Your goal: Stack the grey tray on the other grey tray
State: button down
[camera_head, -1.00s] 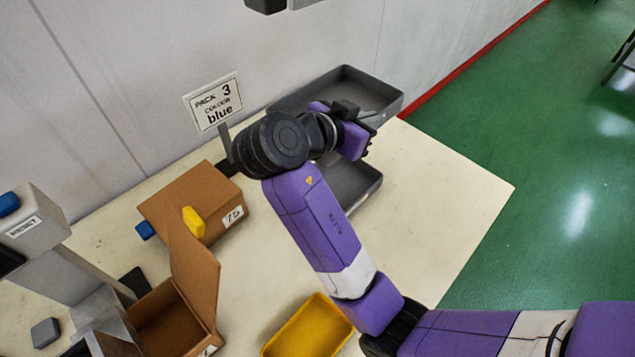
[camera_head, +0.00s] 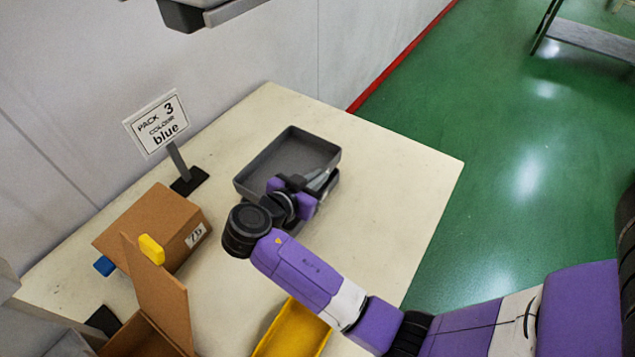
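A grey tray (camera_head: 290,151) is in the middle of the table, over the other grey tray (camera_head: 333,187). Only a small edge of that lower tray shows at the near right, and the rest is hidden under the upper tray and my gripper. The upper tray looks roughly level and lined up with it. I cannot tell whether the two touch. My gripper (camera_head: 319,181) is at the upper tray's near-right rim and seems shut on it. The fingertips are small and partly hidden.
An open cardboard box (camera_head: 160,300) and a yellow tray (camera_head: 295,330) are nearer. A "Pack 3 colour blue" sign (camera_head: 157,122) stands at the wall. The table's right side is clear.

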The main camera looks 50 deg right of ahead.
notch_tip(320, 180, down, 2)
jog(key=shift+f, duration=0.1)
jog(key=shift+f+b, duration=0.35)
jog(key=shift+b, duration=0.1)
jog(key=shift+f, duration=0.2)
jog(key=c, duration=1.6)
grip_release()
